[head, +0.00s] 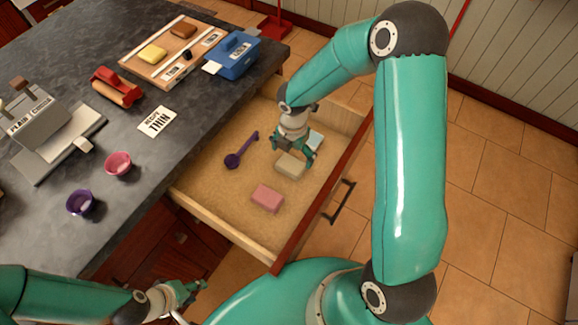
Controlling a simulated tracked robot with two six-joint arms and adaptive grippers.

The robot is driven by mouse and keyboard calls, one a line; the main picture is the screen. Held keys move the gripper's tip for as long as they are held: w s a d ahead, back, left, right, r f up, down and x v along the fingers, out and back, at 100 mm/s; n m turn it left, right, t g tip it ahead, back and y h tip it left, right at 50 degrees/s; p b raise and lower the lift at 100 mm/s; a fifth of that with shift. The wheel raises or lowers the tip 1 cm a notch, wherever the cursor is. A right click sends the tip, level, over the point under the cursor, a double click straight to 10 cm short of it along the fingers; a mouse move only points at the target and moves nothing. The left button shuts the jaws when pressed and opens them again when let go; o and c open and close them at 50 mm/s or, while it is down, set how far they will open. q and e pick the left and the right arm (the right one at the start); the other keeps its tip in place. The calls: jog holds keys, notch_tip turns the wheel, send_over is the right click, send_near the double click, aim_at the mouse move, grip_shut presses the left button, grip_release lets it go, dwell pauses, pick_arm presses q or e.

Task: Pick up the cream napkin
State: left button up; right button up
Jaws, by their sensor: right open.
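The cream napkin (290,167) is a small folded block lying in the open drawer (225,205), towards its far right part. My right gripper (293,155) reaches down into the drawer with its fingers open, directly over and beside the cream napkin; I cannot tell whether they touch it. The gripper hides part of the napkin's far side. My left gripper (188,293) is low at the left, outside the drawer and in front of the cabinet; its fingers are too unclear to read.
In the drawer lie a pink folded block (267,198), a purple spoon (240,151) and a light-blue piece (315,141) close beside my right gripper. The drawer's front wall (318,205) borders the right. The counter (140,165) holds cups, a card and boxes.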

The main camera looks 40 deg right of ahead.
aim_at(292, 162)
notch_tip(292, 162, down, 5)
jog(key=shift+w+r, duration=0.15)
jog(key=c, duration=0.8)
jog(key=shift+r, duration=0.1)
notch_tip(292, 162, up, 20)
dwell(0.4)
